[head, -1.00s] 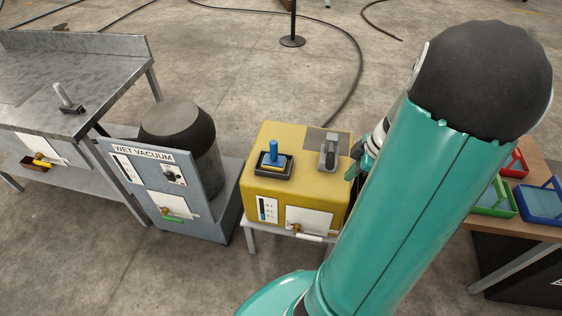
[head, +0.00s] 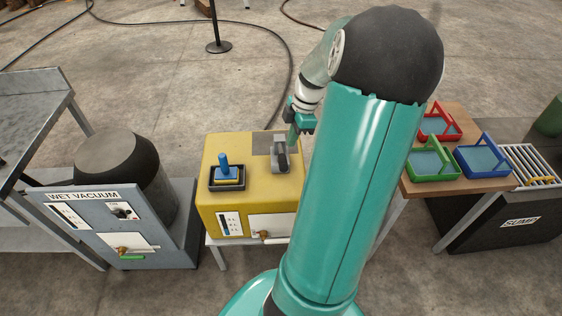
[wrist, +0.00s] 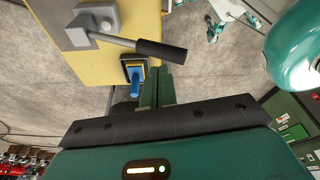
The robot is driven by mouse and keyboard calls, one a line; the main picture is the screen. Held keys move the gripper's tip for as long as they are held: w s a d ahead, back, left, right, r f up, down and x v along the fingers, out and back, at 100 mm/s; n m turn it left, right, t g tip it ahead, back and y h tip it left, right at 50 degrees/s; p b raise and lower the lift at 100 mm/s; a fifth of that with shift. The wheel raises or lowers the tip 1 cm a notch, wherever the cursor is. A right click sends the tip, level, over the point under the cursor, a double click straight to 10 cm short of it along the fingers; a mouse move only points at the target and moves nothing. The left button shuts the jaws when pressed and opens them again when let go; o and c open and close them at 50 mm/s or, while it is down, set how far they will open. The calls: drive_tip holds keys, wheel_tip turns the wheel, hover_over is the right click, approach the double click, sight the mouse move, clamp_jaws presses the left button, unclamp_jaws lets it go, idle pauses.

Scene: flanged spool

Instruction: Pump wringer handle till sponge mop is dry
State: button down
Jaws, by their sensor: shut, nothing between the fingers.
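The yellow box (head: 222,200) holds a black tray at its left with a blue sponge-like piece with an upright blue post (head: 226,172), seemingly the sponge mop. At the box's right stands a grey lever mount (head: 280,158). In the wrist view its grey lever ends in a black handle grip (wrist: 162,50), and the blue post (wrist: 135,80) shows below it. My gripper (head: 298,132) is beside the mount, on its right. Its green fingers (wrist: 157,75) are shut and empty, pointing near the black grip. I cannot tell whether they touch it.
A wet vacuum (head: 110,225) stands left of the yellow box, with a metal table (head: 35,110) beyond it. At right, a brown table (head: 468,184) carries red, green and blue trays next to a dark sump bin (head: 515,222).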

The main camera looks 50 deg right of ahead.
sight(285, 159)
drive_tip(key=shift+x, duration=3.4)
drive_tip(key=shift+s, duration=0.1)
drive_tip(key=shift+s+d+x, duration=0.1)
drive_tip(key=shift+d+x, duration=0.05)
drive_tip(key=shift+x, duration=0.55)
drive_tip(key=shift+s+d+x, duration=0.1)
drive_tip(key=shift+x, duration=0.6)
drive_tip(key=shift+s+d+x, duration=0.1)
drive_tip(key=shift+d+x, duration=0.05)
drive_tip(key=shift+x, duration=0.6)
drive_tip(key=shift+f, duration=0.1)
drive_tip(key=s+d, duration=0.1)
drive_tip(key=d+r, duration=0.1)
drive_tip(key=shift+s+d, duration=0.25)
drive_tip(key=shift+s, duration=0.1)
drive_tip(key=shift+r, duration=0.15)
